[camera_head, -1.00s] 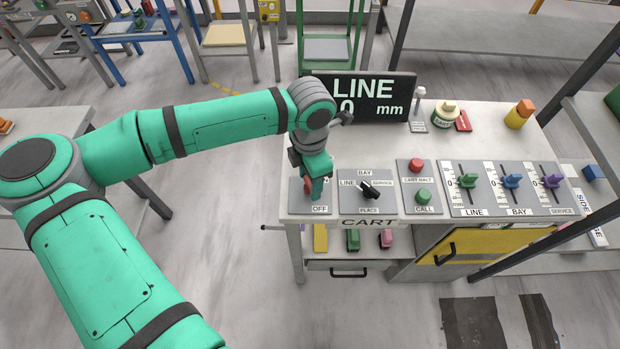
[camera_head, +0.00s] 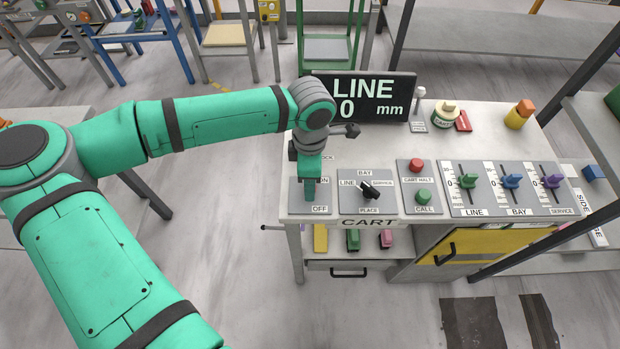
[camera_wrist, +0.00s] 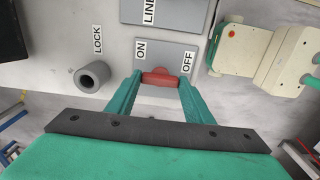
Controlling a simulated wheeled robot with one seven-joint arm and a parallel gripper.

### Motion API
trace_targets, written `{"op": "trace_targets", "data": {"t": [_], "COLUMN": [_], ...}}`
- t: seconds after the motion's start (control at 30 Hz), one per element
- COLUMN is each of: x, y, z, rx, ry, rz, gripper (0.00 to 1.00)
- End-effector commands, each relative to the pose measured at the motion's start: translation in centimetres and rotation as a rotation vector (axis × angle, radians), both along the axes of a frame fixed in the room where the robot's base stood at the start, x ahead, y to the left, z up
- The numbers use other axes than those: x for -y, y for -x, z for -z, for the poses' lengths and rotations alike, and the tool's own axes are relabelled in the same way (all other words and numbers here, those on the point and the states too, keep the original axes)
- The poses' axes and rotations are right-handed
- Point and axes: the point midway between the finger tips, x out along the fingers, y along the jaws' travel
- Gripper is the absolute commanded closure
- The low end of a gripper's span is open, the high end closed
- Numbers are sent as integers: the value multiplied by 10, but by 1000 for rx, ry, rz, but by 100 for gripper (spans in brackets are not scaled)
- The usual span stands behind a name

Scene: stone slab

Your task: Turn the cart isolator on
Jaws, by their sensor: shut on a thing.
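The cart isolator's grey plate (camera_head: 297,202) is at the left end of the console top, with ON and OFF labels. In the wrist view its red handle (camera_wrist: 160,77) lies between my two green fingers, below the ON and OFF labels. The handle spans the gap between the fingertips. My gripper (camera_head: 309,202) points down at the plate and is shut on the handle; it also shows in the wrist view (camera_wrist: 159,82). In the head view the gripper hides the handle, so which label it points to is unclear there.
A black selector knob (camera_head: 370,190) is just right of the isolator. A grey round socket (camera_wrist: 93,76) by a LOCK label is close to the left finger in the wrist view. A dark display (camera_head: 365,98) reading LINE 0 mm stands behind.

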Motion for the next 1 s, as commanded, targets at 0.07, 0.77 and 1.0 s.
{"op": "trace_targets", "data": {"t": [0.07, 0.77, 1.0], "x": [1, 0, 0], "y": [-1, -1, -1], "z": [-1, -11, -54], "rx": [3, 3, 4], "ry": [1, 0, -2], "rz": [3, 1, 1], "gripper": [76, 34, 34]}}
